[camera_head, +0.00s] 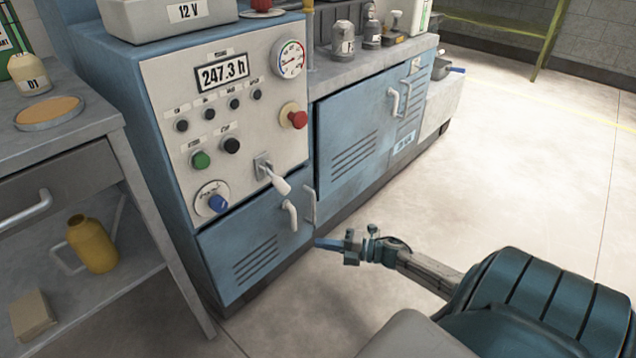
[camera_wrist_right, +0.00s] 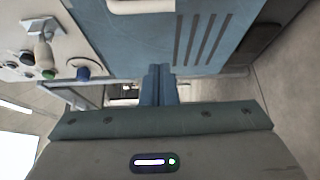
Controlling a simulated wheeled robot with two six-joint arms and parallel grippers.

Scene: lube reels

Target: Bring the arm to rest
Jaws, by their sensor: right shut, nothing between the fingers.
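My right arm comes in from the lower right of the head view. Its gripper (camera_head: 330,243) is in front of the blue cabinet, close to the lower door handles in the picture. The right wrist view shows the two blue fingers (camera_wrist_right: 160,84) side by side, shut and empty. Whether the fingertips touch the cabinet cannot be told. My left gripper is not in view.
The blue control cabinet (camera_head: 345,140) has a white lever (camera_head: 273,178), a red knob (camera_head: 298,118) and white door handles (camera_head: 290,215). A grey bench (camera_head: 75,130) stands at left, with a yellow jug (camera_head: 92,245) on its shelf. The floor at right is clear.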

